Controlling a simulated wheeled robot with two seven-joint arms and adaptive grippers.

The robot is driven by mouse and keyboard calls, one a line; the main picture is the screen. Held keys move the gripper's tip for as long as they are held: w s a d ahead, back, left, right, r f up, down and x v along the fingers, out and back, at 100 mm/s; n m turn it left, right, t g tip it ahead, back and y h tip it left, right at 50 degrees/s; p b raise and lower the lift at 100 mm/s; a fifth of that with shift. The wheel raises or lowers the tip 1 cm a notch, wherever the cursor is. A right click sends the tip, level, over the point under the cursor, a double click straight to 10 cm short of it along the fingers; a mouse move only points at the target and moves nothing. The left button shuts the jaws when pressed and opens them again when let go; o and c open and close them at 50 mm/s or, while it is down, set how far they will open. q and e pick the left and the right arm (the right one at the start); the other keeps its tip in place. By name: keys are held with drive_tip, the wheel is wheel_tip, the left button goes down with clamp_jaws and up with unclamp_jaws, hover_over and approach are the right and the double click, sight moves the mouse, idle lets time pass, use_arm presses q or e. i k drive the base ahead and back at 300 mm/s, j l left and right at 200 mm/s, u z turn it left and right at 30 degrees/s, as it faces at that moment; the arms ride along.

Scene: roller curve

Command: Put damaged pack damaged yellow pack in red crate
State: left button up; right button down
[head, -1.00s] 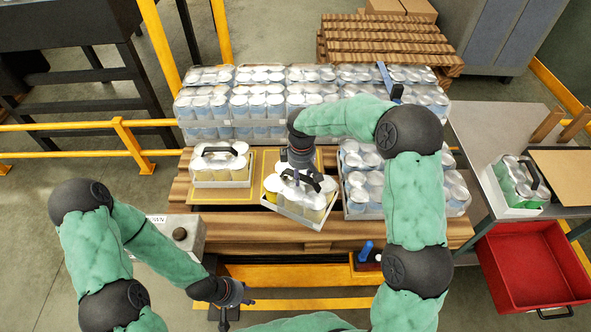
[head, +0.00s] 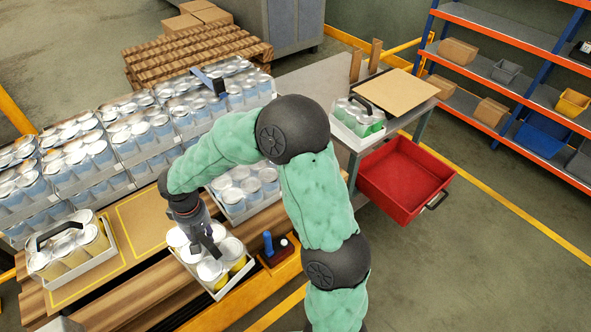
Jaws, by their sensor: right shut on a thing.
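A white-tray pack of yellow cans with silver lids (head: 236,268) hangs below my right gripper (head: 207,245), near the front edge of the wooden pallet. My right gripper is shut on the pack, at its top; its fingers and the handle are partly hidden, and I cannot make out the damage. The pack is slightly turned. The red crate (head: 405,181) is open and empty, to the right beyond my right arm, below the side table. My left gripper is out of view.
Another yellow pack with a black handle (head: 72,252) stands on the yellow-lined board (head: 150,220). Blue-can packs (head: 100,150) fill the pallet's back. A green-can pack (head: 358,117) sits on the side table. Shelves (head: 500,85) stand at right. Floor right of the crate is clear.

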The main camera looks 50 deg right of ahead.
sight(400, 183)
drive_tip(key=k+z, duration=0.1)
drive_tip(key=k, duration=0.9)
drive_tip(key=k+l+z, duration=0.1)
drive_tip(key=z, duration=2.4)
drive_tip(key=i+z, duration=0.2)
drive_tip(key=z, duration=0.3)
drive_tip(key=i+j+z, duration=0.1)
drive_tip(key=z, duration=0.35)
drive_tip(key=i+j, duration=1.15)
drive_tip(key=i+u, duration=0.35)
drive_tip(key=i, duration=0.55)
drive_tip(key=u, duration=2.15)
